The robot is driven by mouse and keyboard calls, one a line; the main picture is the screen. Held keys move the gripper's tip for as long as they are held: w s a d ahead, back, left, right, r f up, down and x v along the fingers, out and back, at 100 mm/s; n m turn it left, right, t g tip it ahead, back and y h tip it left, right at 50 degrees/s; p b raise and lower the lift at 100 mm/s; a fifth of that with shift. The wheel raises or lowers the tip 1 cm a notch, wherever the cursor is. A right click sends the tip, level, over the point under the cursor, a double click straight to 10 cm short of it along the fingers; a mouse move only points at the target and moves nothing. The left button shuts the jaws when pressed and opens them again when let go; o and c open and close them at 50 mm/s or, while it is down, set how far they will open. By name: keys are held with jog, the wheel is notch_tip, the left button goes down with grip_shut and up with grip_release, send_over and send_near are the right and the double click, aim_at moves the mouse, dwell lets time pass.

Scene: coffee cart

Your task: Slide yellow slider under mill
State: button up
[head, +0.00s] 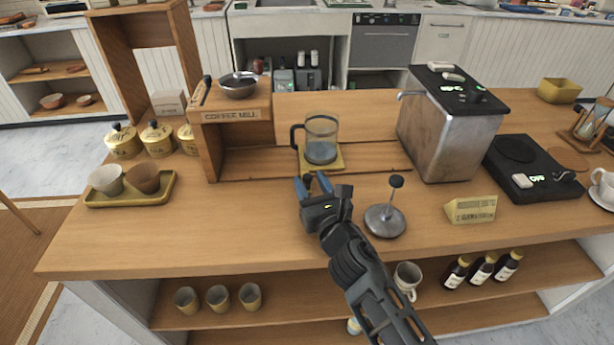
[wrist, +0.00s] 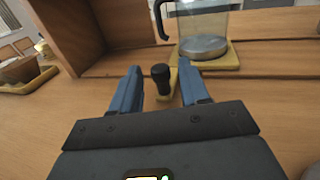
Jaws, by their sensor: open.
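The yellow slider (head: 338,165) is a flat plate on the counter track, to the right of the coffee mill (head: 231,116), a wooden housing with a bowl on top. A glass jug (head: 322,138) with a dark handle stands on the slider. In the wrist view the slider (wrist: 228,61) has a narrow yellow arm reaching toward me with a black knob (wrist: 160,74). My gripper (head: 313,184) is open, its blue fingers on either side of the knob, with visible gaps. In the head view my gripper hides the knob.
A steel machine (head: 446,135) stands right of the jug. A yellow tray with two cups (head: 143,180) is at the left. The track between the jug and the mill looks clear.

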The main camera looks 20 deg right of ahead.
jog(key=shift+w, duration=1.25)
jog(key=shift+c, duration=0.3)
grip_shut()
